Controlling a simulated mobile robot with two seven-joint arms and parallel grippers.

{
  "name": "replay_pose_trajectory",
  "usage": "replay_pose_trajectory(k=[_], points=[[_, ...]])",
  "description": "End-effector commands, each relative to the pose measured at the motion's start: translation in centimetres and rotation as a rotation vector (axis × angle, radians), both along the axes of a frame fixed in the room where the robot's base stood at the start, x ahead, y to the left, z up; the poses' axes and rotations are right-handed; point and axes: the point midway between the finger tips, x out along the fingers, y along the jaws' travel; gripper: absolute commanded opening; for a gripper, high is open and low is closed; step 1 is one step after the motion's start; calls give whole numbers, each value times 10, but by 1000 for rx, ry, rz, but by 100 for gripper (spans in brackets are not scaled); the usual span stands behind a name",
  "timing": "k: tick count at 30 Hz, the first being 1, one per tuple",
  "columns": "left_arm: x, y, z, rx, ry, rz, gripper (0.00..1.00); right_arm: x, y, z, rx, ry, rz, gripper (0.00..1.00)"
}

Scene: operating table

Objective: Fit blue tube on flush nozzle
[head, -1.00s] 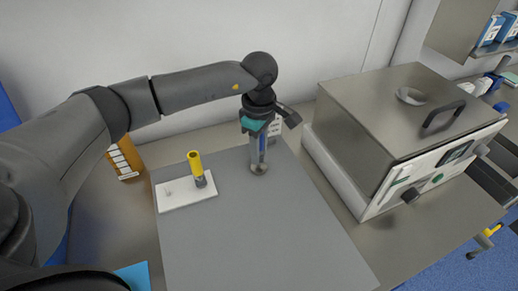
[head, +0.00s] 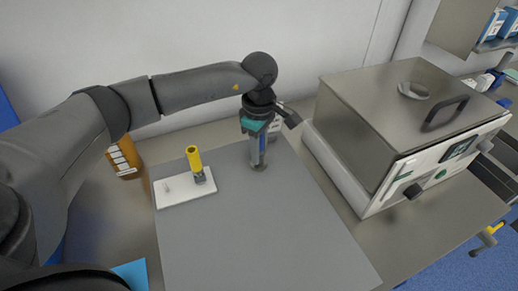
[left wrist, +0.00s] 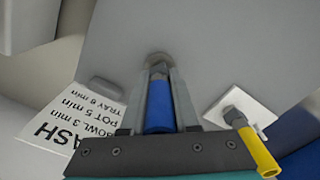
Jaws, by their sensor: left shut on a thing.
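The blue tube (left wrist: 159,106) is upright between the two fingers of my left gripper (head: 258,163), which is shut on it; it shows as a thin blue strip in the head view (head: 262,144). Below it, a round metal base (left wrist: 158,59) stands on the grey mat, with a grey metal part between the fingertips. I cannot tell whether tube and metal part touch. A white plate (head: 170,201) lies left of the gripper. It carries a yellow tube (head: 194,158) on a grey metal fitting (head: 200,176) and a small pale bump. My right gripper is out of view.
The grey mat (head: 250,230) is clear in front. A steel box with a lid handle (head: 375,115) stands to the right. An orange container (head: 124,158) stands behind the plate at left. A printed card (left wrist: 75,120) shows in the left wrist view.

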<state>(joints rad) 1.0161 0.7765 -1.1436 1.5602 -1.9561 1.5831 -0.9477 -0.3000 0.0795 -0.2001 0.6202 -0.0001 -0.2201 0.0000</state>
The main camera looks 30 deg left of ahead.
Motion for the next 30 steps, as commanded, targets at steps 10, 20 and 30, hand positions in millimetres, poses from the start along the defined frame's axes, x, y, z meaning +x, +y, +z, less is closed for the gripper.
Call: replay_pose_trajectory(k=[10, 20, 30], points=[[0, 0, -1, 0, -1, 0, 0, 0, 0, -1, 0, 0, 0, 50], [0, 0, -1, 0, -1, 0, 60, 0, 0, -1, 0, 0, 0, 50], [0, 0, 2, 0, -1, 0, 64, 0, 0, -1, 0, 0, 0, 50]])
